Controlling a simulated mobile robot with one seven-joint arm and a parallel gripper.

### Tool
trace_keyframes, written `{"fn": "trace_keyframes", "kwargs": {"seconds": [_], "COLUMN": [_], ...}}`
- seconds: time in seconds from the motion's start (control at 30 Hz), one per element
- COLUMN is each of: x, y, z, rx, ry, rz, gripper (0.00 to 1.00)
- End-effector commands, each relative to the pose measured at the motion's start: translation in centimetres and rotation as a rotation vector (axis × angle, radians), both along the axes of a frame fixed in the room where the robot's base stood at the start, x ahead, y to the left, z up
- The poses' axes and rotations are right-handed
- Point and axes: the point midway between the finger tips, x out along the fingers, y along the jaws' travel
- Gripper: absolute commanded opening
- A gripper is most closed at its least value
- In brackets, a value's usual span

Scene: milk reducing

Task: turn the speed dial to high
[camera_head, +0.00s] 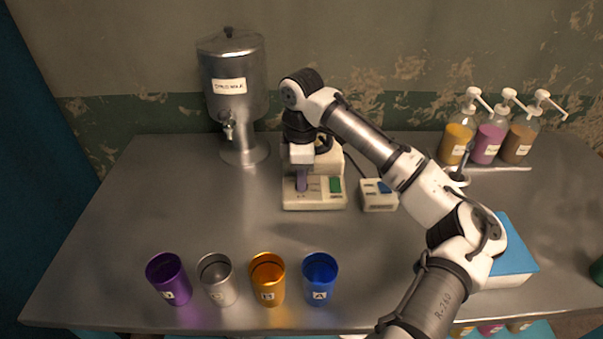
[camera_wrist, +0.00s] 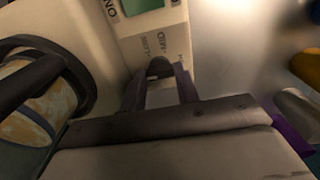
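A cream mixer (camera_head: 328,197) with a green switch (camera_head: 336,185) stands on the metal table. My gripper (camera_head: 302,186) points down at the left part of its base front, hiding the dial in the head view. In the wrist view, the dark speed dial (camera_wrist: 159,67) sits on the cream panel, with small printed labels around it. My gripper's two fingers (camera_wrist: 163,80) are on either side of the dial and appear to be closed against it. The labels are too blurred to read the dial's setting.
A milk dispenser (camera_head: 233,95) stands at the back left. A small box with a blue button (camera_head: 379,196) is right of the mixer. Several coloured cups, including a blue one (camera_head: 319,279), line the front. Pump bottles (camera_head: 489,140) are at the back right. The table's left-centre is clear.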

Motion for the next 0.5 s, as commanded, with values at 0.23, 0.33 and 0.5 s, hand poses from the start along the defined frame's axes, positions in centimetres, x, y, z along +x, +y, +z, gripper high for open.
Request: {"fn": "trace_keyframes", "kwargs": {"seconds": [0.23, 0.33, 0.5], "x": [-0.04, -0.04, -0.05], "y": [0.03, 0.05, 0.07], "z": [0.04, 0.07, 0.2], "rx": [0.0, 0.001, 0.002], "ry": [0.002, 0.002, 0.004], "rz": [-0.006, -0.026, -0.099], "gripper": [0.08, 0.08, 0.08]}}
